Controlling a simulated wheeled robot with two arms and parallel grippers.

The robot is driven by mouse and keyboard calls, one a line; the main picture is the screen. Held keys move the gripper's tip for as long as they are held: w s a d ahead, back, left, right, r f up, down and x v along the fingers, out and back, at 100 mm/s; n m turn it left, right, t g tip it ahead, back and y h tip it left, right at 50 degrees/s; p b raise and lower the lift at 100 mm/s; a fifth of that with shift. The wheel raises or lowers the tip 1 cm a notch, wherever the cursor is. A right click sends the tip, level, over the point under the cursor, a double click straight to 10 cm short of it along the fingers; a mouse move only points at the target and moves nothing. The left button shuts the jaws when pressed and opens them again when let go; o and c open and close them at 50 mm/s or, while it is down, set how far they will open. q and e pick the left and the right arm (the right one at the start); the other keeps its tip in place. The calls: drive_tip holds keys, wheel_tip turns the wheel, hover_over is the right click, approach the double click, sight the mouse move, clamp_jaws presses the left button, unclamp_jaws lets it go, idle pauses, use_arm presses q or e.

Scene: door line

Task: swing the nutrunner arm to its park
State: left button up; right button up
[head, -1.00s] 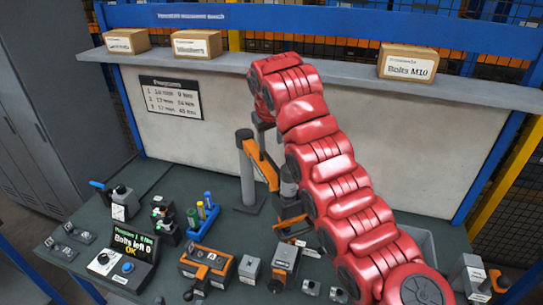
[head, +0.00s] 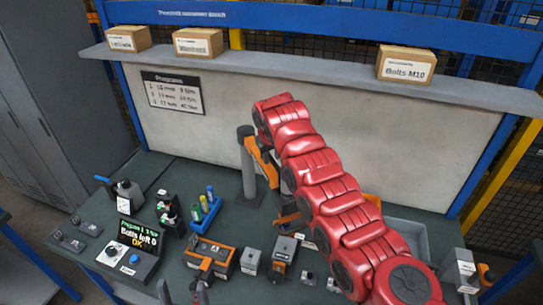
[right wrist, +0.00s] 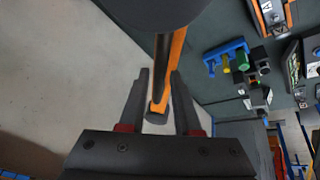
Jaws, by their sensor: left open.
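The nutrunner arm is an orange bar (head: 262,163) on a grey upright post (head: 248,170) at the bench's middle. Its right part is hidden behind my red right arm in the head view. In the right wrist view the orange bar (right wrist: 176,60), with a dark end, lies between the fingers of my right gripper (right wrist: 160,85). The fingers look apart, with gaps beside the bar. In the head view this gripper is hidden by my arm. My left gripper (head: 184,290) is open and empty at the bottom edge, in front of the bench. I cannot make out the park.
A display (head: 137,237) reads "Bolts left 0 OK". A blue rack (head: 205,213), an orange-and-grey fixture (head: 209,257) and small grey blocks (head: 250,261) stand along the front. A grey bin (head: 412,232) is behind my right arm. Boxes (head: 407,63) line the shelf.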

clamp_jaws()
idle(1.1)
